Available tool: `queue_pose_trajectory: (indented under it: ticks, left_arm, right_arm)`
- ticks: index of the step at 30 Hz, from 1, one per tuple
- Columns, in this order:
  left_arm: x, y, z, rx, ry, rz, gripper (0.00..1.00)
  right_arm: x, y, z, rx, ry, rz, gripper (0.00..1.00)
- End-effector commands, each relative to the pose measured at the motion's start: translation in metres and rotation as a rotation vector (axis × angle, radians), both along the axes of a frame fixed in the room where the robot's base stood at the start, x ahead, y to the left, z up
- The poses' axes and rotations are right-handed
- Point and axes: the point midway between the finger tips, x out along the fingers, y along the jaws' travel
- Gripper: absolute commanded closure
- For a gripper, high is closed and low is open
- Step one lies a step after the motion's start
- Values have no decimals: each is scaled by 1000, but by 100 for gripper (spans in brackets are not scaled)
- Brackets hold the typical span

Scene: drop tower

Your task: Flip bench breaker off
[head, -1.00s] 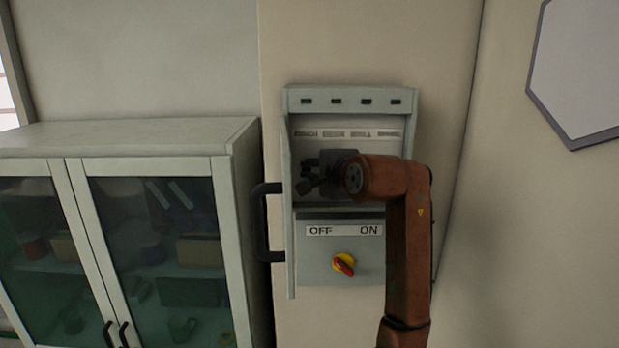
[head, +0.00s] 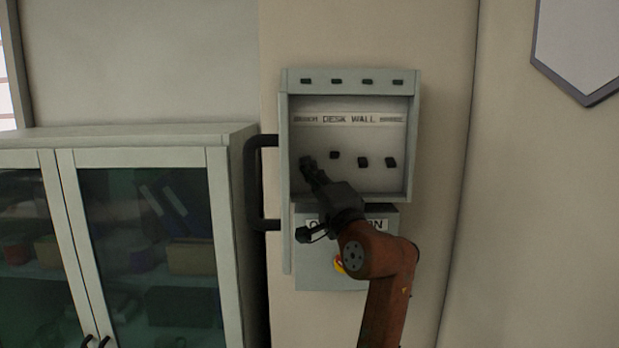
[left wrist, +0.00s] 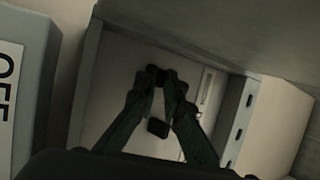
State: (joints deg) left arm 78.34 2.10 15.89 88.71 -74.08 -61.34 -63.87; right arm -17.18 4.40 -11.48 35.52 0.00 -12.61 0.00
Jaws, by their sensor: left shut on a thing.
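The open breaker box (head: 284,130) is on the wall, with a row of small black breakers inside. A label strip (head: 350,119) above them reads "DESK" and "WALL"; the leftmost label, over the bench breaker, is unclear. My left gripper (head: 308,166) reaches up from lower right to the leftmost breaker and mostly hides it in the head view. In the left wrist view, the fingertips (left wrist: 160,77) close around a small black toggle (left wrist: 153,74), apparently the bench breaker. A second toggle (left wrist: 158,127) shows between the fingers, nearer the wrist. My right gripper is not in view.
Other breakers (head: 364,162) sit right of my gripper. Below is an OFF/ON panel (head: 315,276) with a red-yellow rotary knob (head: 339,263), mostly hidden by my arm. A black door handle (head: 252,182) stands left, beside a glass cabinet (head: 140,157).

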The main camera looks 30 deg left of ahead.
Motion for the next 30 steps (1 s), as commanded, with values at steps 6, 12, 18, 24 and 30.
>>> queue_pose_trajectory:
  ticks: [6,12,18,24,30]
  left_arm:
    - [1,1,-3,14,-23,2,100]
    - [1,1,-3,13,-25,1,100]
    - [1,1,-3,12,-25,2,90]
    - [1,1,-3,14,-26,2,84]
    - [0,-1,-3,15,-26,1,84]
  right_arm:
    - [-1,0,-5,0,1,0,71]
    - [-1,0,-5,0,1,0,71]
    - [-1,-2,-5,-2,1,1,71]
    - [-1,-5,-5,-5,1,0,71]
    - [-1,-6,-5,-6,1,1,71]
